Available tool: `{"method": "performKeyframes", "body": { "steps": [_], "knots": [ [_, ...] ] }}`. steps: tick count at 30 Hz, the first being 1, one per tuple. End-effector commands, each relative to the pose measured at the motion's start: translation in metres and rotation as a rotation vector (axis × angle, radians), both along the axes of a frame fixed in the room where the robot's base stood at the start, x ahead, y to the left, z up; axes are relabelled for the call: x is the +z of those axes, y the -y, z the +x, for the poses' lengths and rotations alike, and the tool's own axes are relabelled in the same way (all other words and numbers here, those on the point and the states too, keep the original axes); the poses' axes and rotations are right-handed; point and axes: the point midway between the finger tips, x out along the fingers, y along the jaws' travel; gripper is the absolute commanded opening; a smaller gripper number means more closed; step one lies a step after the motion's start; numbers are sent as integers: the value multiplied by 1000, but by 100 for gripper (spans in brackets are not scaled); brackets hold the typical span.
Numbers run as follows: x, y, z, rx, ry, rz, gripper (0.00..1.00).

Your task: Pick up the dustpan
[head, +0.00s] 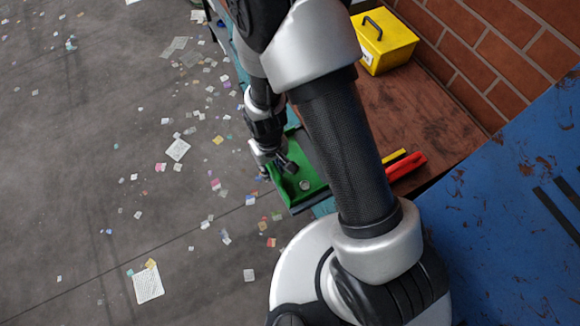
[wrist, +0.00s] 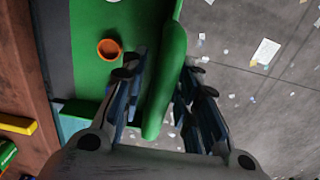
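The green dustpan (head: 316,194) lies at the edge of the wooden bench, partly hidden behind my arm in the head view. In the wrist view its raised green side wall (wrist: 166,85) runs between my fingers. My gripper (wrist: 165,72) is open, with one finger on each side of that wall. A gap shows between the left finger and the wall; the right finger is close to it, and I cannot tell if it touches. My gripper also shows in the head view (head: 281,165), low over the dustpan.
A small round orange-rimmed item (wrist: 109,49) sits in the dustpan. A red tool (head: 406,167) and a yellow strip (head: 394,156) lie right of my arm. A yellow box (head: 384,42) stands near the brick wall (head: 500,55). Paper scraps litter the grey floor (head: 90,200).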

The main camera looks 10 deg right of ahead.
Motion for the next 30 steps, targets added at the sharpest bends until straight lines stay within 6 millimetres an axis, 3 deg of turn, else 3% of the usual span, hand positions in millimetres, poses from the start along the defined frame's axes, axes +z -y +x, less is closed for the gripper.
{"method": "performKeyframes", "body": {
  "steps": [3, 11, 24, 30],
  "knots": [
    [-20, 0, 0, 0, -1, 0, 28],
    [-22, 0, 0, 0, 1, 0, 28],
    [-22, 0, 0, 0, 0, 0, 0],
    [-22, 0, 0, 0, 0, 0, 0]
  ]
}}
